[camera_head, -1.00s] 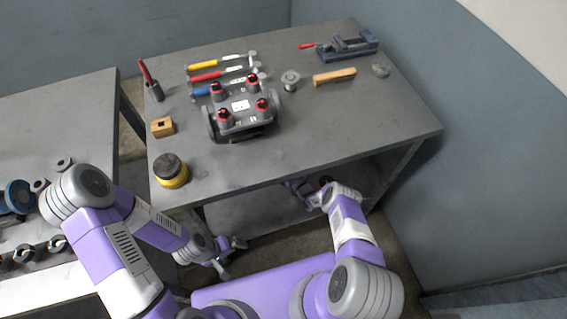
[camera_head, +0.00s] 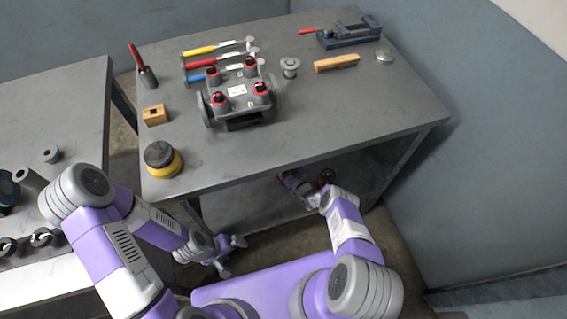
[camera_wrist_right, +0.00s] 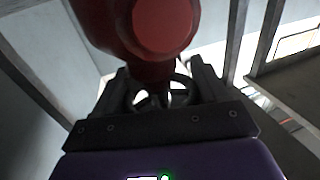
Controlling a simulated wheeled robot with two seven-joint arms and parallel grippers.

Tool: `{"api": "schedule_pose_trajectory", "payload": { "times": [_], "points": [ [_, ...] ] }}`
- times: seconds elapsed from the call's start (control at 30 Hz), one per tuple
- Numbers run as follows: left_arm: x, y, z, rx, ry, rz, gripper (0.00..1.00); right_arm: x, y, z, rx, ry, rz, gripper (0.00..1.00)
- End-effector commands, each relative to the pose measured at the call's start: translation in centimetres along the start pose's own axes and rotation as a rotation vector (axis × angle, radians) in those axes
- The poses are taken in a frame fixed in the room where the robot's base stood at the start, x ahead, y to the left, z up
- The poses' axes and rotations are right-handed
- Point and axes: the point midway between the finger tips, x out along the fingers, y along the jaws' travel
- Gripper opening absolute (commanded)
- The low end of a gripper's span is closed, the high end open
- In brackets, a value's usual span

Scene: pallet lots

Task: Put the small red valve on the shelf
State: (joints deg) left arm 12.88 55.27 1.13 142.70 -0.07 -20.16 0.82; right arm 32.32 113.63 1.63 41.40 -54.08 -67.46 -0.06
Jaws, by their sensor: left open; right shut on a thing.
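The small red valve (camera_wrist_right: 150,30) looms large at the top of the right wrist view, with a dark round wheel between the jaws. My right gripper (camera_wrist_right: 160,90) is shut on it. In the head view the right gripper (camera_head: 293,183) is under the tabletop's front edge, above the lower shelf (camera_head: 240,203). A dark red part of the valve (camera_head: 327,175) shows beside it. The table edge partly shades them, and I cannot tell whether the valve touches the shelf. My left gripper (camera_head: 230,257) is open and empty, low in front of the table.
The tabletop (camera_head: 350,120) overhangs the shelf, with a table leg (camera_head: 402,170) at its right. On top stand a large grey valve block (camera_head: 238,92), several hammers, a yellow-black pot (camera_head: 162,160) and a vise (camera_head: 350,35). A second table (camera_head: 60,110) stands left.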

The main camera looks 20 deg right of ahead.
Motion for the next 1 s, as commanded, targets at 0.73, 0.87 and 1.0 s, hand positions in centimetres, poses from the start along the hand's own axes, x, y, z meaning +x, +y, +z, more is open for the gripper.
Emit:
{"api": "schedule_pose_trajectory", "payload": {
  "times": [0.73,0.87,1.0],
  "points": [
    [-0.6,0.2,0.0,0.0,0.0,0.0,1.0,-0.9,0.0,-0.1,0.002,-0.004,0.001,0.98],
    [-1.9,0.7,0.1,0.0,0.0,0.0,1.0,-3.6,0.0,-0.3,0.003,-0.005,0.002,0.98],
    [-2.9,1.1,0.1,0.0,0.0,0.0,1.0,-6.8,0.0,-0.3,0.003,-0.004,0.002,0.98]
  ]
}}
